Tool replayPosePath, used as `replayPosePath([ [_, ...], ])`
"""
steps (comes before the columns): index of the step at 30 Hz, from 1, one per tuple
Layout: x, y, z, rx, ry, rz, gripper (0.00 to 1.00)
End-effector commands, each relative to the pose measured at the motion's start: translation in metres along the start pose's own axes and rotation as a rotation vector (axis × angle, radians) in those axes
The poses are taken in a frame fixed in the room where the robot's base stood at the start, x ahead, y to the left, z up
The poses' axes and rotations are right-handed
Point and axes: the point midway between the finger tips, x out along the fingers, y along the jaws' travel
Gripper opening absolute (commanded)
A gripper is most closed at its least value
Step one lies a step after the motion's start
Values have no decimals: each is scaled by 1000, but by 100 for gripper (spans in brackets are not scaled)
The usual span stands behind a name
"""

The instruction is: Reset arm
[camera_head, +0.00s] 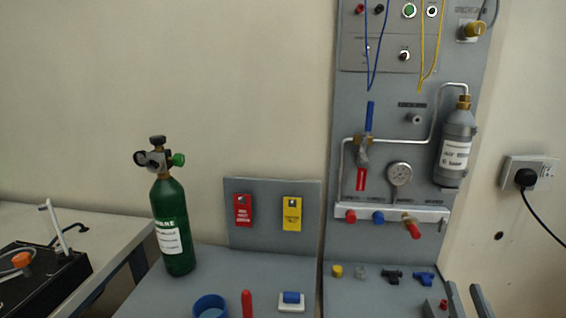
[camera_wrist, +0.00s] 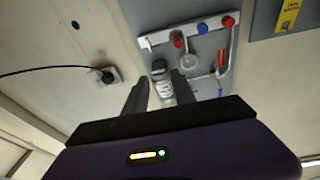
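My gripper (camera_head: 463,290) shows at the bottom right of the head view, where the tips of its two grey fingers stand up apart. In the wrist view my gripper (camera_wrist: 160,80) has a clear gap between its fingers, with nothing held. The fingers point towards the wall panel (camera_head: 375,240), and the grey gas bottle (camera_wrist: 160,70) on that panel shows between and beyond them. The rest of my arm is out of the head view.
A green oxygen cylinder (camera_head: 173,225) stands upright on the grey bench (camera_head: 225,262). Red (camera_head: 243,210) and yellow (camera_head: 292,213) tags hang on a low backboard. Small fittings (camera_head: 392,276) lie below the panel. A black plug (camera_head: 526,178) with a cable is at the right.

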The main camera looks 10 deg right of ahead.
Motion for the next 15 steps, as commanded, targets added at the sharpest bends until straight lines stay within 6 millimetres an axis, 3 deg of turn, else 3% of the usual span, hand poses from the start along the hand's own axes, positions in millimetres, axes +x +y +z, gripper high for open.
replayPosePath([
  [3, -48, -18, 2, 4, -26, -27, 32],
  [15, -198, -60, -14, -1, -153, -148, 32],
])
